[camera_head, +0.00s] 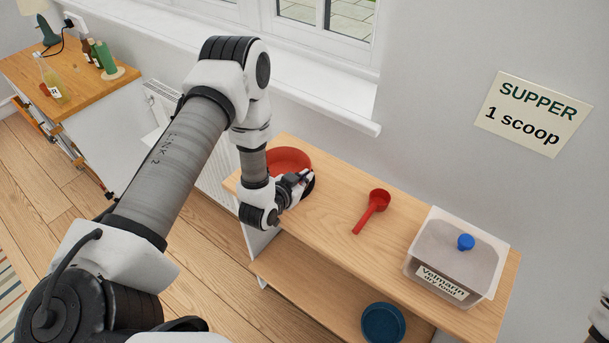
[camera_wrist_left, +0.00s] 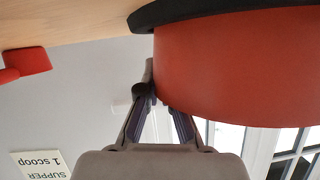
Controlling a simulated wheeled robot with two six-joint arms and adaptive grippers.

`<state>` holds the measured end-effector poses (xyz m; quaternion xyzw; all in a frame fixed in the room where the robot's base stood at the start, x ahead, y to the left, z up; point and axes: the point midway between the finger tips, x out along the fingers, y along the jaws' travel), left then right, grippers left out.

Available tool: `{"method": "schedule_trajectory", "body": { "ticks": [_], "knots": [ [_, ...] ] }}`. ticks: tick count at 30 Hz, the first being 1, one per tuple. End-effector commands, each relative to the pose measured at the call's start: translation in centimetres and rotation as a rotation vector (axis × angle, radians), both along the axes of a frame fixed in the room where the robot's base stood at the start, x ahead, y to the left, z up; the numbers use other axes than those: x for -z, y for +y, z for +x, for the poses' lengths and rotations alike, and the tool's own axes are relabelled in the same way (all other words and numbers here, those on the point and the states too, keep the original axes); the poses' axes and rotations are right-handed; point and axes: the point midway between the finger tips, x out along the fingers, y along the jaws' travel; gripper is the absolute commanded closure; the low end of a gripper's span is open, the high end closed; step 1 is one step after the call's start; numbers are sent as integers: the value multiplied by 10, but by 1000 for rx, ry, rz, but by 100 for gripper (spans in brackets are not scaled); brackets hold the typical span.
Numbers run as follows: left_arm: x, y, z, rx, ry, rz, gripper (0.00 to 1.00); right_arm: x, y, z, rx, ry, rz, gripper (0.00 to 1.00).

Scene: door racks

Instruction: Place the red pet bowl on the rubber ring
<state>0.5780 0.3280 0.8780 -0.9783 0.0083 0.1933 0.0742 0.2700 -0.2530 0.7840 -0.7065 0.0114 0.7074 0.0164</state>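The red pet bowl (camera_head: 288,160) is at the left end of the wooden shelf top, partly hidden by my left arm. In the left wrist view, which is upside down, its red wall (camera_wrist_left: 240,70) fills the right side. A black rubber ring (camera_wrist_left: 200,12) shows between the bowl's base and the shelf; its far side is hidden. The bowl looks upright. My left gripper (camera_head: 306,180) is at the bowl's near right rim. In the wrist view its fingers (camera_wrist_left: 160,98) close in around the bowl's edge, one fingertip hidden behind the wall.
A red scoop (camera_head: 375,205) lies mid-shelf; a clear dry food tub (camera_head: 455,258) with a blue knob stands at the right end. A dark blue bowl (camera_head: 383,323) is on the lower shelf. A window sill (camera_head: 330,105) and wall run behind. A wooden cabinet with bottles stands far left.

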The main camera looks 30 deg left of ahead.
Motion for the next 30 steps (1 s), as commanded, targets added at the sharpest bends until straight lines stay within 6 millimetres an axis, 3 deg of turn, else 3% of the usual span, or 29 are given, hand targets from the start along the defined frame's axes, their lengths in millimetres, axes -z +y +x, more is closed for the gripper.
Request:
{"method": "schedule_trajectory", "body": {
  "ticks": [5, 6, 7, 8, 18, 23, 30],
  "knots": [
    [5, 0, 0, 0, 0, 0, 100, 4, 0, 0, 0, 1, 0, 60],
    [3, 0, 0, 0, 0, 0, 82, 3, 0, 0, 0, 1, 0, 60],
    [3, 0, 0, 0, 0, 0, 72, 3, 0, 0, 0, 1, 0, 60],
    [3, 0, 0, 0, 0, 0, 69, 3, 0, 0, 0, 1, 0, 60],
    [-3, 0, 0, 0, 0, 0, 69, -2, 0, 0, 0, 0, 0, 60],
    [-8, 0, -25, -2, 3, -4, 69, 6, 0, 0, 0, 0, 0, 60],
    [-31, 0, -83, -5, 4, -5, 69, 15, 0, 0, 0, 1, 0, 60]
  ]
}}
